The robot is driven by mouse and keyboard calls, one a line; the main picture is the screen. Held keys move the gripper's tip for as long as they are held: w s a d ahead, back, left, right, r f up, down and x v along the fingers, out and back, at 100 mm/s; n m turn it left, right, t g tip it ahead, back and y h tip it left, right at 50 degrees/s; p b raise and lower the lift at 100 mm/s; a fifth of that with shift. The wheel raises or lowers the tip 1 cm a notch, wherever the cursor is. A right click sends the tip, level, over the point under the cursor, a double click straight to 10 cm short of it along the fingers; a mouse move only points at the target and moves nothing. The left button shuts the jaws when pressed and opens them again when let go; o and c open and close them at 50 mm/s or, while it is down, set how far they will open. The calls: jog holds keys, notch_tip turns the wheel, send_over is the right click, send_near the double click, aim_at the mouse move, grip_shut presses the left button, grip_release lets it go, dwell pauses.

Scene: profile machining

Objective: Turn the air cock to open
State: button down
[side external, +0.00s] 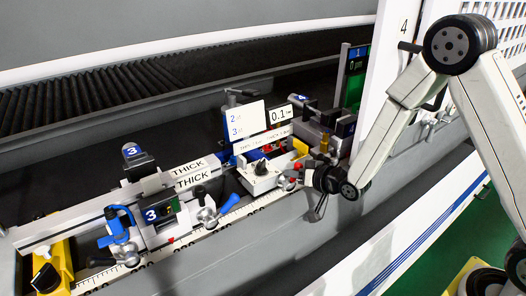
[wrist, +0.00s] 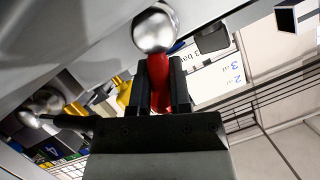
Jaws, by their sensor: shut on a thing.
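A red lever (wrist: 159,72) with a shiny silver ball (wrist: 156,28) beyond it stands between my gripper's (wrist: 162,85) two black fingers in the wrist view. It appears to be the air cock's handle. The fingers are shut on the red part, one on each side. In the side view, my gripper (side external: 302,178) is at the right end of the grey control box (side external: 262,178), by a small red part (side external: 298,167). The gripper hides most of the lever there, so its exact angle cannot be told.
Two clamp units marked 3 (side external: 152,214) and bars labelled THICK (side external: 190,171) lie to the left along the scaled rail (side external: 180,243). White signs (side external: 248,120) stand just behind the box. A white post (side external: 383,80) rises close behind my arm. A yellow block (side external: 53,268) is at far left.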

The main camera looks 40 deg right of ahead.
jog(key=shift+a+r+n+h, duration=0.1)
jog(key=shift+a+n+h, duration=0.55)
jog(key=shift+n, duration=0.45)
jog(key=shift+a+n+h, duration=0.45)
jog(key=shift+n+h, duration=0.4)
jog(key=shift+n, duration=0.15)
jog(key=n, duration=0.1)
jog(key=a+n+h, duration=0.1)
jog(key=n+h, duration=0.1)
jog(key=shift+a+f+n, duration=0.25)
jog(key=shift+f+n, duration=0.1)
jog(key=shift+n, duration=0.05)
jog(key=shift+h, duration=0.3)
jog(key=c, duration=0.6)
grip_release()
jog(key=shift+o, duration=0.2)
jog(key=shift+v, duration=3.9)
jog(key=shift+f, duration=0.15)
